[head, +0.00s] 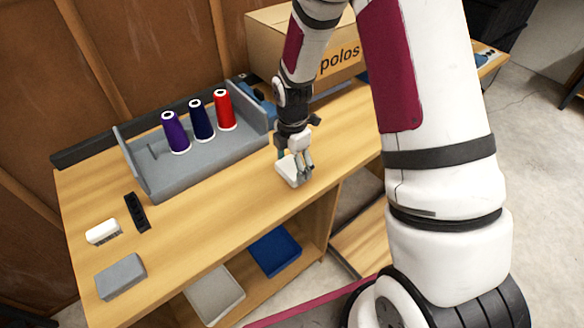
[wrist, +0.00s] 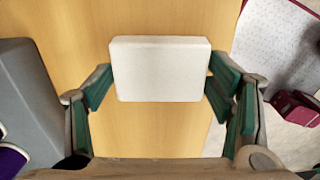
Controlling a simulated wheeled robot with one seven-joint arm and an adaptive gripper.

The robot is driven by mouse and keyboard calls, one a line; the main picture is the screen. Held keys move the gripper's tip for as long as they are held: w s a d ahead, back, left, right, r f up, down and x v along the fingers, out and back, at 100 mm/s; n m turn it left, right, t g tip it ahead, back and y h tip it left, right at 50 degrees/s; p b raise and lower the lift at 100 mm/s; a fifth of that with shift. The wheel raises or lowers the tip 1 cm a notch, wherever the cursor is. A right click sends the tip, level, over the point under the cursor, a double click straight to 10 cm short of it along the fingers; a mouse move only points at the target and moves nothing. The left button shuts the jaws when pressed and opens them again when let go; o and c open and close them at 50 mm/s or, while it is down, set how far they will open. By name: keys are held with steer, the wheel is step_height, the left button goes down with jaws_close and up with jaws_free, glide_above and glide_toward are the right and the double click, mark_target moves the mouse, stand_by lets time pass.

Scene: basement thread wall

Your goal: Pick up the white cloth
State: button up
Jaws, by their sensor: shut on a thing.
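The white cloth (wrist: 160,70) is a folded, block-shaped pad between the two fingers of my gripper (wrist: 160,85) in the wrist view. The fingers press on its left and right sides. In the head view my gripper (head: 297,162) points down over the bench, with the white cloth (head: 288,171) at its fingertips. I cannot tell whether the cloth still touches the bench top or is slightly above it. The fingers hide part of the cloth in the head view.
On the wooden bench (head: 225,215), a grey tray (head: 190,180) holds purple (head: 175,133), navy (head: 202,122) and red (head: 225,110) spools. A white-topped brush (head: 102,231), black strip (head: 137,212) and grey block (head: 121,276) lie left. A cardboard box (head: 265,45) stands behind.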

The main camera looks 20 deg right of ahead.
steer(key=shift+s+r, duration=0.65)
steer(key=shift+r, duration=0.3)
steer(key=s+r, duration=0.1)
steer(key=s, duration=1.3)
steer(key=shift+s+r+p, duration=0.15)
steer(key=shift+s+p, duration=0.25)
steer(key=shift+p, duration=0.05)
